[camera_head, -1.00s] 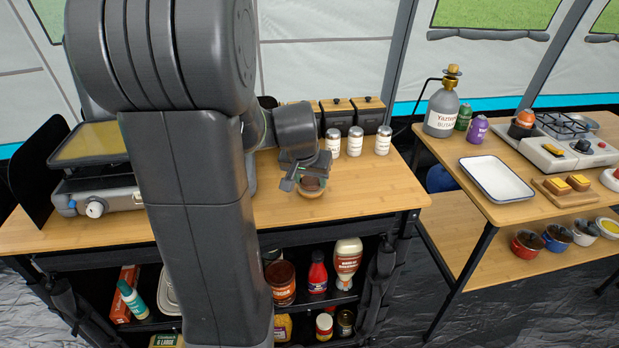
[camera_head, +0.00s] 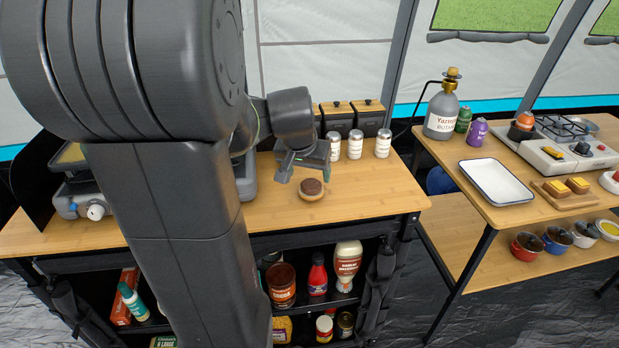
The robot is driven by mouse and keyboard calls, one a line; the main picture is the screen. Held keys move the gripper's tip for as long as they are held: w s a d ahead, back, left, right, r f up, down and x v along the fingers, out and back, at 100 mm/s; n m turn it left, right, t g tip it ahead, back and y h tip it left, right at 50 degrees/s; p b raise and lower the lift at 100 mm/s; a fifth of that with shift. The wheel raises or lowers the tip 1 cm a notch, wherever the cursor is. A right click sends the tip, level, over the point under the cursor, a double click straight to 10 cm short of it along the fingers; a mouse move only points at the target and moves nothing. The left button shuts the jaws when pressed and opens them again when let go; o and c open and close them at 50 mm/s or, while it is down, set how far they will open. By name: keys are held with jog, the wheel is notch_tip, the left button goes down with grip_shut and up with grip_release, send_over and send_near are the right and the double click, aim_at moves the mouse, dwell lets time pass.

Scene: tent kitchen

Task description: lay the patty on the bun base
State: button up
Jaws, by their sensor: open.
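The brown patty (camera_head: 311,186) lies on top of the bun base (camera_head: 312,196) on the wooden counter. The pale edge of the bun shows below the patty. My gripper (camera_head: 303,176) is open and above the counter, a little up and left of the patty in the picture. It looks apart from the patty, and nothing shows between its fingers. My own arm hides much of the counter's left and middle.
Several white-labelled shakers (camera_head: 355,144) stand behind the gripper, with lidded containers (camera_head: 367,115) behind them. A griddle (camera_head: 75,195) is at the left. The side table (camera_head: 480,195) holds a white tray (camera_head: 496,182). The counter right of the bun is clear.

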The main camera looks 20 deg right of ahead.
jog(key=v, duration=0.7)
jog(key=shift+p, duration=0.3)
